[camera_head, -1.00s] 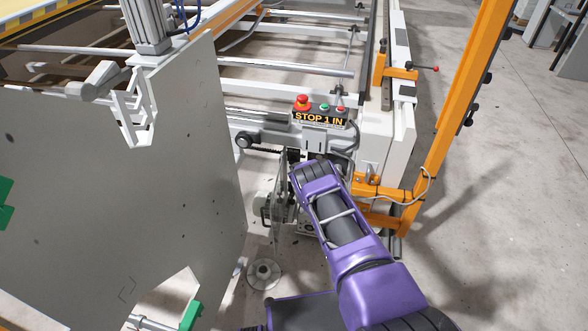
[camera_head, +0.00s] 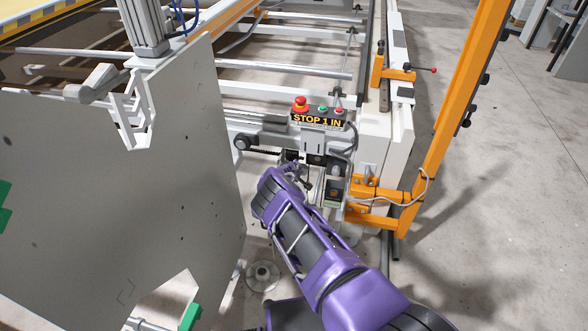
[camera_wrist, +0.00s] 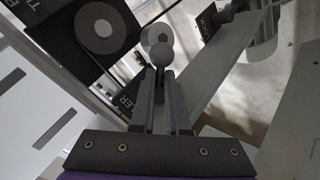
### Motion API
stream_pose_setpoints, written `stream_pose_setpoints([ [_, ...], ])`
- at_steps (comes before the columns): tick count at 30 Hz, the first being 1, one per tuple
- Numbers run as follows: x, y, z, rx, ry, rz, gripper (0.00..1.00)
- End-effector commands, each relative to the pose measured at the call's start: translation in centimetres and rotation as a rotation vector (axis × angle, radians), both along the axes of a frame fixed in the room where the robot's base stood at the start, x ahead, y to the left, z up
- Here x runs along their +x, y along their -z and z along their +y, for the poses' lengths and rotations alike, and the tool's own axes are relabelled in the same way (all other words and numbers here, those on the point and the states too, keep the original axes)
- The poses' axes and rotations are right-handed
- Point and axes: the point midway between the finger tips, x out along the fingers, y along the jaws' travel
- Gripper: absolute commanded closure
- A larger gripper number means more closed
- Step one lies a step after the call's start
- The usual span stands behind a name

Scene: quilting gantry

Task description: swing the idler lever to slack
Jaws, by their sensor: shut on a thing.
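In the wrist view, my gripper (camera_wrist: 160,82) is shut on the idler lever, just behind its grey ball knob (camera_wrist: 161,54). The lever's shaft lies between the two fingers and is mostly hidden by them. A second pale round part shows right behind the knob. A dark plate ending in "LER" (camera_wrist: 131,98) lies left of the fingers. A dark label (camera_wrist: 207,23), partly readable as "ACK" or "OCK", is beyond at upper right. In the head view my purple arm reaches below the stop box, and the lever cannot be made out there.
The stop box (camera_head: 319,117) with a red button sits on the gantry end above my arm. A large grey panel (camera_head: 110,190) stands close on the left. An orange upright (camera_head: 450,110) and bracket are on the right. Open floor (camera_head: 500,230) lies beyond it.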

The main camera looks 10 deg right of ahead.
Motion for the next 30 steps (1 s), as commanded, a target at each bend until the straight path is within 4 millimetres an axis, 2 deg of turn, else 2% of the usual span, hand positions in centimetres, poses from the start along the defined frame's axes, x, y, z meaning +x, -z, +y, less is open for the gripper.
stream_pose_setpoints([
  [10, 0.0, 0.1, 0.0, -0.001, 0.001, 0.002, 1.0],
  [11, 0.0, 0.0, 0.0, -0.001, 0.0, 0.001, 0.85],
  [13, 0.0, 0.0, 0.0, -0.001, 0.0, 0.001, 0.74],
  [23, -0.1, -0.1, 0.0, -0.002, 0.0, 0.0, 0.74],
  [30, -1.4, -1.8, 0.5, -0.001, 0.001, 0.0, 0.74],
])
